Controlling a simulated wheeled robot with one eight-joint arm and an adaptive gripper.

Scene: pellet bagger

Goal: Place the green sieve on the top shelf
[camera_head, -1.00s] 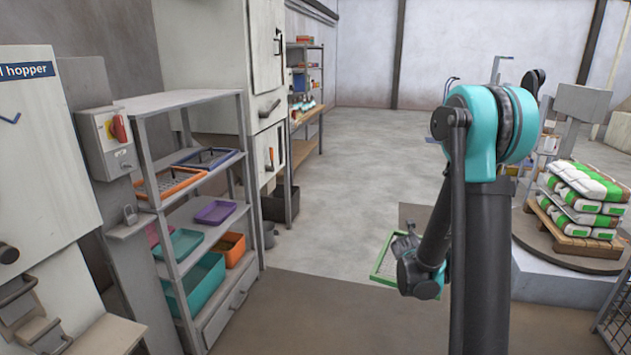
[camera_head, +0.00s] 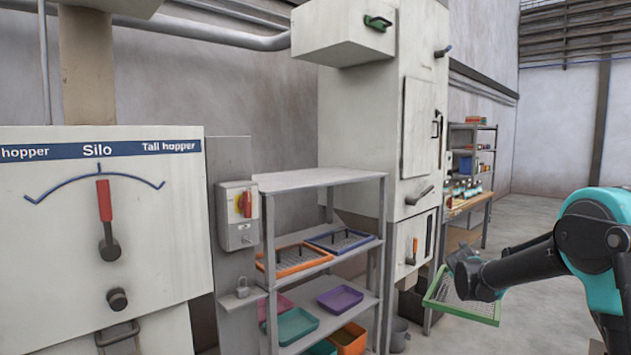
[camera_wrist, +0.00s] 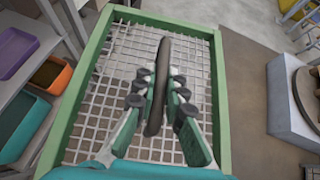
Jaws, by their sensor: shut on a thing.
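The green sieve (camera_head: 437,299) hangs in the air at the right of the head view, a green frame around a wire mesh. In the wrist view the sieve (camera_wrist: 222,95) fills the middle, with a dark handle bar across its mesh. My gripper (camera_wrist: 160,90) is shut on that handle; in the head view my gripper (camera_head: 470,275) is partly hidden by my arm. The grey shelf rack (camera_head: 320,180) stands left of the sieve, apart from it. Its top shelf looks bare. The shelf below holds an orange sieve (camera_head: 293,262) and a blue sieve (camera_head: 340,240).
Lower shelves hold a purple tray (camera_head: 340,299), a teal tray (camera_head: 292,327) and an orange bin (camera_head: 349,340). A control panel (camera_head: 100,215) and red-handled switch box (camera_head: 239,215) stand left of the rack. A tall cabinet (camera_head: 395,130) stands behind it. A workbench (camera_head: 466,205) is farther back.

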